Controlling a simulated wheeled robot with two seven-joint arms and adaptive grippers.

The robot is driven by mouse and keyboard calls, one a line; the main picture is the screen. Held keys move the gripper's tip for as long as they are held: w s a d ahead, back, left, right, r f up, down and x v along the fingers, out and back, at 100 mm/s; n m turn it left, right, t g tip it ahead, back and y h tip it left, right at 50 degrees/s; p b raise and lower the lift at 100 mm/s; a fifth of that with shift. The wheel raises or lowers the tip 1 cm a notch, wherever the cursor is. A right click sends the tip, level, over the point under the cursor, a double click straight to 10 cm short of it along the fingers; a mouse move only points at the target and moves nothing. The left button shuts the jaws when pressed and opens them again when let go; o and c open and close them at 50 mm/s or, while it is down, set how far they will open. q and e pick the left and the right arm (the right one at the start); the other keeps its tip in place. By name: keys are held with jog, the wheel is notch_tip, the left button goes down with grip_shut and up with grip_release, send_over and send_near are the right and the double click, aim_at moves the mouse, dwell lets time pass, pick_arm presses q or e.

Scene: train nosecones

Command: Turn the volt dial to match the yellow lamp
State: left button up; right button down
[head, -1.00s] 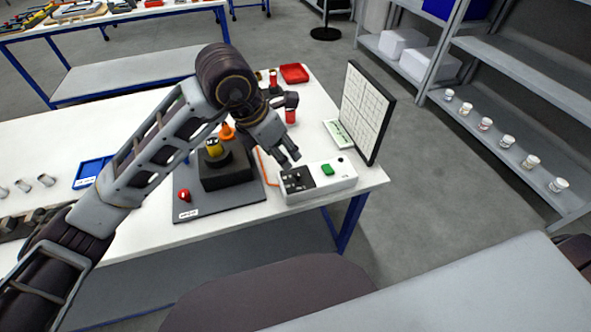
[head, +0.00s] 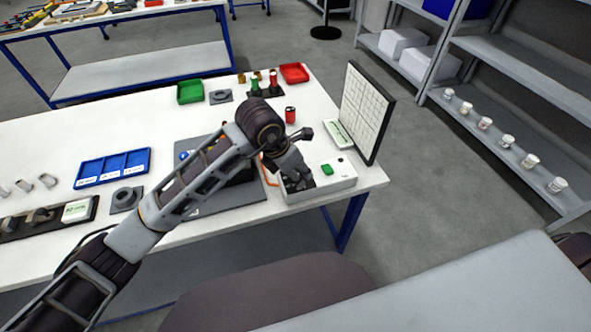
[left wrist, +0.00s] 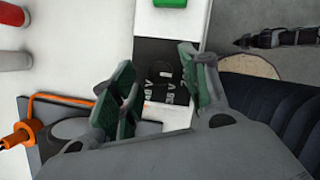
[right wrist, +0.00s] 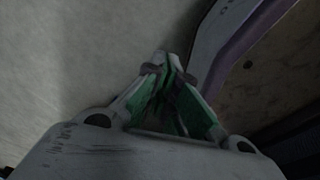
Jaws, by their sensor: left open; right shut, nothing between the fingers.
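The white control box (head: 338,178) sits at the table's right front, with a green button (head: 327,169) on top. In the left wrist view its black panel (left wrist: 180,60) carries 48 V and 36 V labels. A dark dial (left wrist: 160,74) on that panel is hard to make out. My left gripper (head: 298,182) is open and points down over the panel; its fingers (left wrist: 157,62) stand on either side of the dial, contact unclear. The yellow lamp on its black block is hidden behind my left arm in the head view. My right gripper (right wrist: 165,62) is shut and empty, away from the box.
A white gridded board (head: 367,113) stands behind the box. A red cylinder (head: 290,115), a red tray (head: 294,73), a green tray (head: 190,91) and a blue tray (head: 113,167) are on the table. An orange cable (left wrist: 65,98) runs beside the box.

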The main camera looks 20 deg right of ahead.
pick_arm(q)
jog(key=shift+f, duration=0.1)
pick_arm(e)
jog(key=shift+d, duration=0.1)
pick_arm(q)
grip_shut()
pick_arm(e)
jog(key=shift+a, duration=0.75)
jog(key=shift+f, duration=0.1)
